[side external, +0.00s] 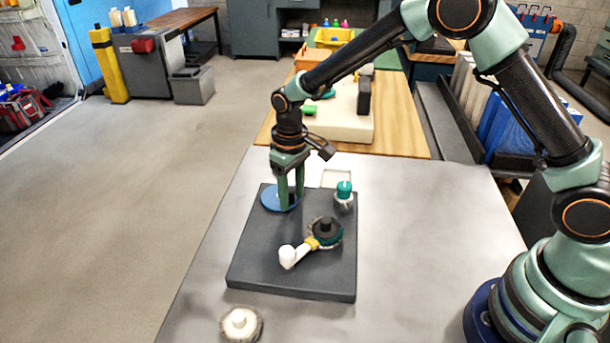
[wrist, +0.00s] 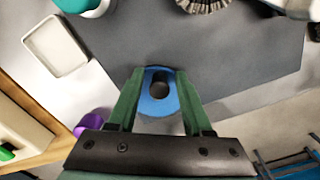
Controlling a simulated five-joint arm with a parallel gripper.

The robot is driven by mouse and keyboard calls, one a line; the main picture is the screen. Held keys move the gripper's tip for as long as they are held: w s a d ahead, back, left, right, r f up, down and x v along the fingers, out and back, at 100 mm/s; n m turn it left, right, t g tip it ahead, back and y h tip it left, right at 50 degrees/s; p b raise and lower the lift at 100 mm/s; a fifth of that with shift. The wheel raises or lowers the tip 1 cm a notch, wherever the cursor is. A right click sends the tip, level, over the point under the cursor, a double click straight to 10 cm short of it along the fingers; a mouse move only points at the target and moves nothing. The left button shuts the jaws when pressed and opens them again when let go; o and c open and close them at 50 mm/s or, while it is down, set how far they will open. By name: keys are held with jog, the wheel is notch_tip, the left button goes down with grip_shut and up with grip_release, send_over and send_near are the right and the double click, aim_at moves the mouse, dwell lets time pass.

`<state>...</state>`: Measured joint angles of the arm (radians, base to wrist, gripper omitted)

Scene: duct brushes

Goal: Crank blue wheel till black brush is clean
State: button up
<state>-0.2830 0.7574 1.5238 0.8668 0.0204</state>
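The blue wheel (side external: 270,200) lies flat at the far left corner of a dark grey board (side external: 270,265). My gripper (side external: 290,204) points down at it, its green fingers standing over the wheel's right part. In the wrist view the blue wheel (wrist: 158,106), with a dark round hole, shows between my spread fingers (wrist: 158,78). The fingers hide its sides, and I cannot tell whether they touch it. The black brush (side external: 326,226) stands on the board with a teal ring and dark bristles; a yellow and white arm joins it. Its bristles show at the wrist view's top edge (wrist: 203,5).
A teal-capped container (side external: 344,190) stands at the board's far right. A cream brush (side external: 241,322) lies on the grey table in front. A shallow white tray (wrist: 37,46) lies beyond the board, with a purple object (wrist: 92,120) nearby. The table right of the board is clear.

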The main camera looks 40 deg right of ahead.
jog(key=shift+w+r, duration=0.1)
jog(key=shift+r, duration=3.45)
jog(key=shift+r, duration=0.15)
jog(key=s+d+r+m+t, duration=0.1)
jog(key=s+d+r, duration=0.2)
jog(key=r, duration=0.2)
jog(key=s+d+r+t, duration=0.1)
jog(key=s+d+r, duration=0.2)
jog(key=d+r, duration=0.15)
jog(key=s+d+r+m+t, duration=0.1)
jog(key=s+d+r, duration=0.1)
jog(key=s, duration=0.3)
jog(key=s+d+r+m+t, duration=0.1)
jog(key=s+d+t, duration=0.1)
jog(key=s, duration=0.4)
jog(key=shift+s+d+r+t, duration=0.3)
jog(key=shift+d+r, duration=0.1)
jog(key=shift+d, duration=0.5)
jog(key=shift+w+r, duration=0.1)
